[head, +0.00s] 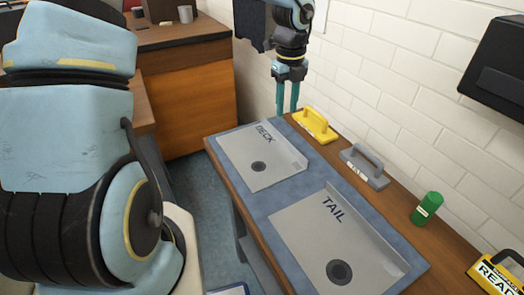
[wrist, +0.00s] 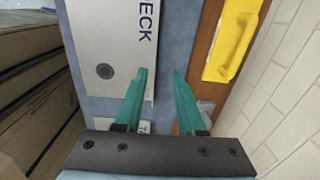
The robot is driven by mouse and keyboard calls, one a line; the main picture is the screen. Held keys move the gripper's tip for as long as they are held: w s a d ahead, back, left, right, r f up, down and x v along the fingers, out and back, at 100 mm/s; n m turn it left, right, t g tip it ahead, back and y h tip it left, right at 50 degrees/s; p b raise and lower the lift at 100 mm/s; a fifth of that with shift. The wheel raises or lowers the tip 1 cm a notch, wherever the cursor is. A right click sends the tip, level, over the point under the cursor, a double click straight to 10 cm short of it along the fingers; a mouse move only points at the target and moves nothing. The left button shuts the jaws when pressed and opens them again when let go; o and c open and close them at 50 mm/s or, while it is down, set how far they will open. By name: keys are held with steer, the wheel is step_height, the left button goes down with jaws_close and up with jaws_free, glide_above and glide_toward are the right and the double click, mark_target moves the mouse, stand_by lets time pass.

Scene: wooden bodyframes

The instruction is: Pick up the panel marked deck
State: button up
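The panel marked DECK (head: 252,158) is a flat light-grey sheet with a dark round spot and a raised edge on its right side. It lies on the blue mat of the table, and also shows in the wrist view (wrist: 105,40). My gripper (head: 287,108) points down above the far end of the table, beyond the panel. Its two teal fingers (wrist: 160,72) are apart with nothing between them. In the wrist view the left fingertip overlaps the panel's edge in the picture; the gap in height is hard to judge.
A second panel marked TAIL (head: 325,245) lies nearer on the mat (head: 272,200). Along the wall side stand a yellow handled tool (head: 316,125), a grey handled tool (head: 363,168), a green cylinder (head: 427,208) and a yellow READY sign (head: 492,280). A white brick wall (head: 400,75) bounds the right.

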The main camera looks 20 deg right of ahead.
glide_above(282, 136)
steer(key=f, duration=0.4)
steer(key=shift+w+d+f, duration=0.1)
steer(key=shift+d+f, duration=0.05)
steer(key=shift+d, duration=0.2)
steer(key=shift+a+f+p, duration=0.15)
steer(key=shift+f+p, duration=0.2)
steer(key=shift+f, duration=1)
steer(key=shift+a+f+p, duration=0.15)
steer(key=shift+f+p, duration=0.2)
steer(key=shift+f, duration=1)
steer(key=shift+c, duration=0.4)
jaws_close()
